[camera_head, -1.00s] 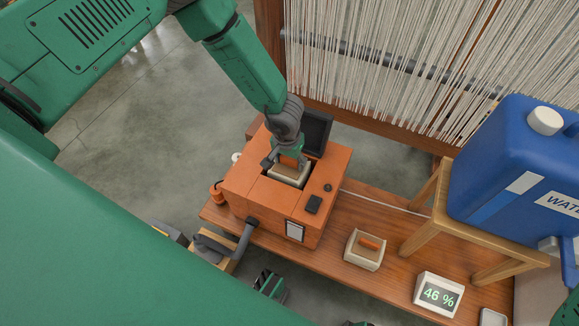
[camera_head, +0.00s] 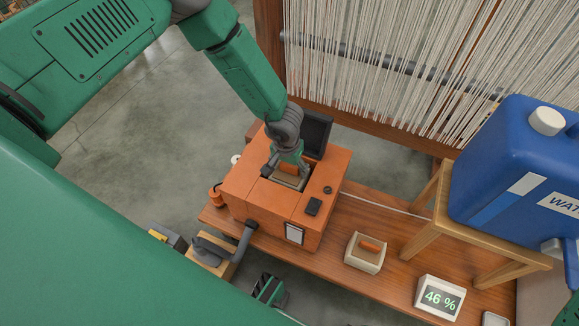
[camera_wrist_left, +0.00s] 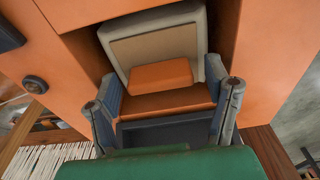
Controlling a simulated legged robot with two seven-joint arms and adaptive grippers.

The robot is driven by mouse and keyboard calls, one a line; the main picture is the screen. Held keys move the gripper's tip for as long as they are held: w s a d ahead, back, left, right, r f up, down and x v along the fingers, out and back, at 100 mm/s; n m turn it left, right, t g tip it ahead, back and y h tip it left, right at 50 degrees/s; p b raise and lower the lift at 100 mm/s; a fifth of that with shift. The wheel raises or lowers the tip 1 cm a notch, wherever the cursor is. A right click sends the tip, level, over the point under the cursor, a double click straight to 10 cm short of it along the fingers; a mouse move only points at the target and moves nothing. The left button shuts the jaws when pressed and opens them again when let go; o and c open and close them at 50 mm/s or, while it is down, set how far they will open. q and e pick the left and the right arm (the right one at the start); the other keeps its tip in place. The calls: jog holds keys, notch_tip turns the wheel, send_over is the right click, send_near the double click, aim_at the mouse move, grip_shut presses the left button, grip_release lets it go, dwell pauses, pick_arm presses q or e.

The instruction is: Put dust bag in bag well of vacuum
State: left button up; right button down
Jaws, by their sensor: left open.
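The orange vacuum (camera_head: 265,200) stands on the wooden bench with its dark lid (camera_head: 316,131) raised. A cream dust bag (camera_head: 285,181) with an orange tab sits down inside the bag well, its top below the vacuum's upper face. My left gripper (camera_head: 287,171) is over the well, its open fingers on either side of the tab. In the left wrist view the dust bag (camera_wrist_left: 130,52) lies in the well, with the orange tab (camera_wrist_left: 162,75) between the spread fingers. I cannot tell whether the bag is fully seated. My right gripper cannot be made out.
A loom's threads hang behind.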

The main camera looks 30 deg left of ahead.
aim_at(287, 175)
pick_arm(q)
notch_tip(287, 175, up, 12)
jog(key=s+f+p, duration=0.1)
jog(key=p, duration=0.3)
jog(key=s+a, duration=0.2)
jog(key=s, duration=1.1)
jog(key=s+a+m, duration=0.1)
jog(key=s+a, duration=0.1)
jog(key=s, duration=1.2)
jog(key=shift+f+g, duration=0.15)
jog(key=shift+g, duration=0.25)
jog(key=shift+a, duration=0.1)
